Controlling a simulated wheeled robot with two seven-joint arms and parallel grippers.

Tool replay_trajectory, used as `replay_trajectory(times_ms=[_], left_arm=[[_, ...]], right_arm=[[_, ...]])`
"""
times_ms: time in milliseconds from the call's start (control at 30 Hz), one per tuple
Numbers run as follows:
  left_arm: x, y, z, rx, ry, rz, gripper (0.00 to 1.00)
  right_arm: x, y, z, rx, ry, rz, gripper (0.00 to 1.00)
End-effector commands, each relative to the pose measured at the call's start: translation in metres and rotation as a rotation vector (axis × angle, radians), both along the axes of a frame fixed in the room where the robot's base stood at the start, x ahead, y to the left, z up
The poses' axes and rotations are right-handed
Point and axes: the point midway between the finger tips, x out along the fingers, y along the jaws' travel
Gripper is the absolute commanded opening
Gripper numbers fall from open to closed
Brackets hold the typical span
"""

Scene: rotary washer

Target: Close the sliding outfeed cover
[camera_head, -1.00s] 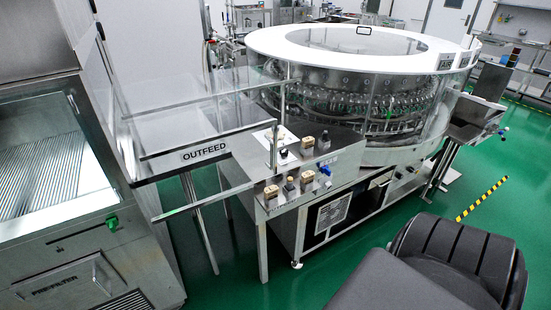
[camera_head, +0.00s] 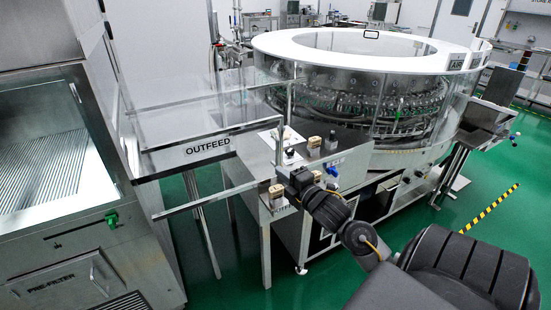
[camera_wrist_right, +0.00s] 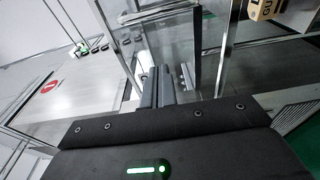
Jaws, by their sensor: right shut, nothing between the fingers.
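The clear outfeed cover (camera_head: 205,117) stands above the table with the black "OUTFEED" label (camera_head: 207,147), left of the round washer. Its glass makes its exact edges hard to tell. My right gripper (camera_head: 281,168) is over the front of the small metal table, close to the upright metal post (camera_head: 289,105). In the right wrist view its fingers (camera_wrist_right: 155,84) are together and empty, pointing at glass and a metal post (camera_wrist_right: 225,45). I cannot tell whether they touch either. My left gripper is not in view.
Small brass-coloured blocks (camera_head: 314,142) stand on the metal table (camera_head: 262,150), near my right gripper. A metal rail (camera_head: 205,201) runs along the front. The washer (camera_head: 365,80) is behind and the pre-filter cabinet (camera_head: 60,225) at left. Green floor lies open at right.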

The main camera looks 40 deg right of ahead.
Motion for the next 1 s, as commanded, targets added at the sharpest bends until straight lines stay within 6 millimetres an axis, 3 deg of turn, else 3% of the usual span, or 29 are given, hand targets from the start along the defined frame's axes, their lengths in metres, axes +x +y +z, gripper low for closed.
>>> replay_trajectory(times_ms=[167,567,700,1000], left_arm=[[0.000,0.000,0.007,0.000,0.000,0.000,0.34],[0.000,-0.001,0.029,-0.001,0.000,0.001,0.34],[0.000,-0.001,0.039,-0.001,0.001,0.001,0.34],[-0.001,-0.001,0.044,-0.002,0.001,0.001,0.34]], right_arm=[[0.020,-0.003,0.002,0.005,-0.001,-0.001,0.00],[0.100,-0.011,0.002,0.008,0.000,-0.002,0.00],[0.087,-0.032,0.002,0.001,0.004,-0.003,0.00],[0.080,-0.046,-0.001,0.003,0.002,-0.001,0.00]])
